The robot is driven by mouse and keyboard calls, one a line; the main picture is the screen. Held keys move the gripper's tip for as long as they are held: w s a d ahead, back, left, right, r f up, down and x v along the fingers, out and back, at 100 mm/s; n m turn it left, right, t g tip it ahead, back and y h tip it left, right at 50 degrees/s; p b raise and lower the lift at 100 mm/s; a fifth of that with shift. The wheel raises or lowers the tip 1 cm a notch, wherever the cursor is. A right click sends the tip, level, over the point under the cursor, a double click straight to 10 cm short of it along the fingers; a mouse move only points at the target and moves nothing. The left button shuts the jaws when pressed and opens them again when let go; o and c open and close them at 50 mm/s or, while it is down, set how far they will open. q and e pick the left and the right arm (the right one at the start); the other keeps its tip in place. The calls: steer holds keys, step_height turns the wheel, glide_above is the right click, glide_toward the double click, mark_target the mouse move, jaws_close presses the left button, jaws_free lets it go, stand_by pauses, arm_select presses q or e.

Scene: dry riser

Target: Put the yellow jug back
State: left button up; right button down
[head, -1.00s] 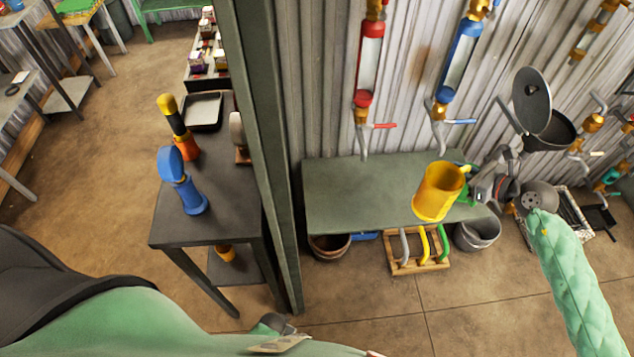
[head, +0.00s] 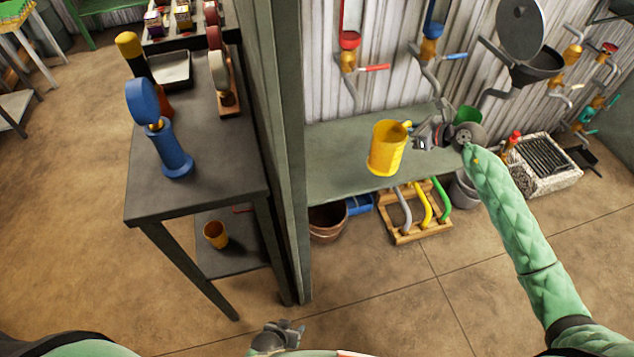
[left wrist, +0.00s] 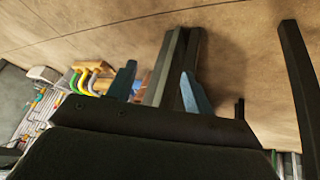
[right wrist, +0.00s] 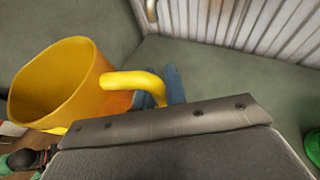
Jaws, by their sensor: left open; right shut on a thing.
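The yellow jug (head: 387,149) is held in the air by my right gripper (head: 420,128), in front of the green-grey bench (head: 335,150) in the head view. In the right wrist view the jug (right wrist: 62,85) is at the left, its mouth open, and my right gripper (right wrist: 172,88) is shut on its handle. Whether the jug touches the bench is hard to tell; it appears above the front edge. My left gripper (head: 290,330) is low at the bottom of the head view, empty. In the left wrist view its fingers (left wrist: 155,85) are apart over the floor.
A dark post (head: 280,150) stands between the bench and a dark table (head: 200,195) with blue and orange tools. A rack of coloured pipes (head: 415,212), a brown pot (head: 327,222) and a bucket (head: 462,190) sit low by the bench. The floor in front is clear.

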steer(key=w+f+b, duration=0.5)
steer(key=f+b, duration=0.1)
steer(key=f, duration=0.2)
steer(key=w+a+p, duration=0.2)
steer(key=w+a, duration=0.1)
steer(key=a, duration=1.7)
steer(key=f, duration=0.6)
steer(key=shift+w+d, duration=0.1)
steer(key=shift+d, duration=0.3)
steer(key=shift+w+a+f, duration=0.1)
steer(key=shift+a+f, duration=0.05)
steer(key=shift+f, duration=0.35)
arm_select(q)
steer(key=shift+t+h, duration=0.5)
steer(key=shift+t, duration=0.4)
steer(key=d, duration=0.2)
steer(key=w+d+r, duration=0.1)
steer(key=shift+w+d+r, duration=0.2)
steer(key=shift+d, duration=0.2)
steer(key=shift+f+b, duration=0.1)
steer(key=shift+b, duration=0.2)
arm_select(e)
steer(key=shift+f, duration=0.2)
steer(key=c, duration=1.4)
jaws_free()
steer(key=shift+c, duration=0.2)
